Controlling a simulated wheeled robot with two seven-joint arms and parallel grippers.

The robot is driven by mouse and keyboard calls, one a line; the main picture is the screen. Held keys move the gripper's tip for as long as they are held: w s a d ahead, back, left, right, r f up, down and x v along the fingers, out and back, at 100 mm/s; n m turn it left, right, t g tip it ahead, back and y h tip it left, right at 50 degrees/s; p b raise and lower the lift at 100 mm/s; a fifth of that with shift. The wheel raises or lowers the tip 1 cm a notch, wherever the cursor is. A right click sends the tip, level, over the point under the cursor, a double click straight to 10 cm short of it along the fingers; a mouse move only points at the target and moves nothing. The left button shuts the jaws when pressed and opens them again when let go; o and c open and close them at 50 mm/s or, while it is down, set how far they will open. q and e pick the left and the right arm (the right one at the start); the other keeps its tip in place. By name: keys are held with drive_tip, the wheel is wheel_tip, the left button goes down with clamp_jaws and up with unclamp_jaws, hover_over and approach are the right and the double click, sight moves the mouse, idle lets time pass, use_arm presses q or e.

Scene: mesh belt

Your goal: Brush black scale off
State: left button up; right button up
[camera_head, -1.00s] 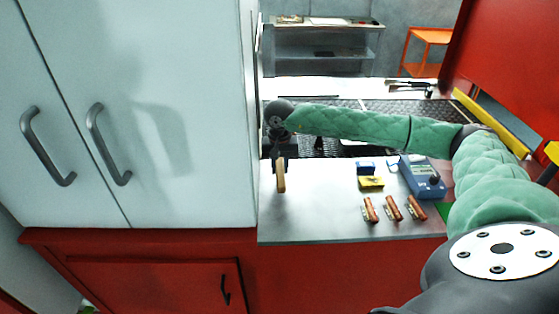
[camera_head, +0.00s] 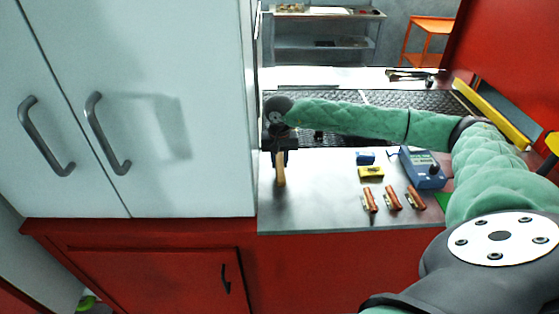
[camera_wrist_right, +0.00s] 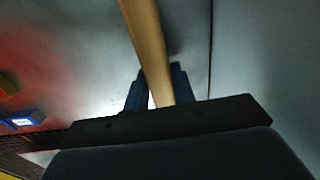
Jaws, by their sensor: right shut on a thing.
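My right gripper (camera_head: 281,153) is shut on a wooden handle (camera_head: 281,172) over the left end of the metal counter (camera_head: 320,205). In the right wrist view the handle (camera_wrist_right: 147,45) runs up from between the dark fingers (camera_wrist_right: 157,88). The head of the tool on this handle is hidden, so I cannot tell its bristles. The dark mesh belt (camera_head: 400,98) lies behind the counter, partly covered by my green right arm. I cannot make out black scale on it. My left gripper is not in view.
A blue meter box (camera_head: 421,168), a yellow block (camera_head: 371,173), a blue block (camera_head: 365,158) and orange-brown clamps (camera_head: 392,198) sit on the counter's right half. A tall white cabinet (camera_head: 140,110) closes off the left. A red panel (camera_head: 510,60) rises at right.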

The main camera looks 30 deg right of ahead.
drive_tip(key=shift+f+b, duration=0.9)
drive_tip(key=shift+f, duration=0.05)
